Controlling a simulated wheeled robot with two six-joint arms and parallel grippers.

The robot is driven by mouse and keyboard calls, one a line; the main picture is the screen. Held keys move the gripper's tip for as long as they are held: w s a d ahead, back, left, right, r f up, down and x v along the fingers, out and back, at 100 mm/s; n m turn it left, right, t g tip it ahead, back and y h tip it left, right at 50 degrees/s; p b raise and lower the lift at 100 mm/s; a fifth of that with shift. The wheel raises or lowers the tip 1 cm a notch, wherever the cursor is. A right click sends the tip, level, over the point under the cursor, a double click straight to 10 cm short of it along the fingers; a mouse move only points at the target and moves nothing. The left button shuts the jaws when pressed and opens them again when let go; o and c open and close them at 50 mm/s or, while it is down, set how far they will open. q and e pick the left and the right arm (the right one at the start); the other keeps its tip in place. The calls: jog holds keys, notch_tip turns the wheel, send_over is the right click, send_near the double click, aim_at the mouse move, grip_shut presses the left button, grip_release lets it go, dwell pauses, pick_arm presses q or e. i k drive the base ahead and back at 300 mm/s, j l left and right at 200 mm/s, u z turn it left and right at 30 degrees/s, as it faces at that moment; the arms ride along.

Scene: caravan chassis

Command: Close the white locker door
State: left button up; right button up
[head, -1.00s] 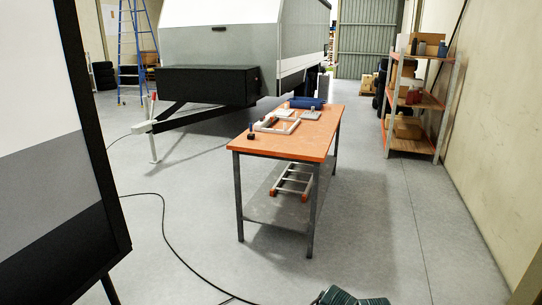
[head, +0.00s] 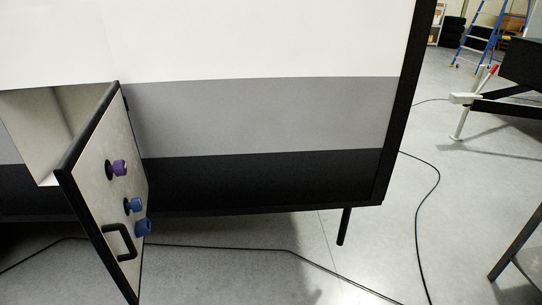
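The white locker door (head: 104,185) stands open on the left of the head view, swung out toward me from the side panel. It has a black edge frame, a black handle (head: 120,243) low down, a purple knob (head: 118,168) and two blue knobs (head: 135,205). The locker opening (head: 62,112) behind it shows pale inner walls; its lower part is partly hidden by the door. Neither of my grippers is in view.
The caravan side panel (head: 260,115), white, grey and black, fills the upper middle. A thin black leg (head: 344,226) stands under its right end. A black cable (head: 270,248) lies on the grey floor. A table leg (head: 515,240) shows at the right edge; a blue ladder (head: 480,38) is farther back.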

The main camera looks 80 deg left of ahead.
aim_at(97, 198)
jog(key=u, duration=3.85)
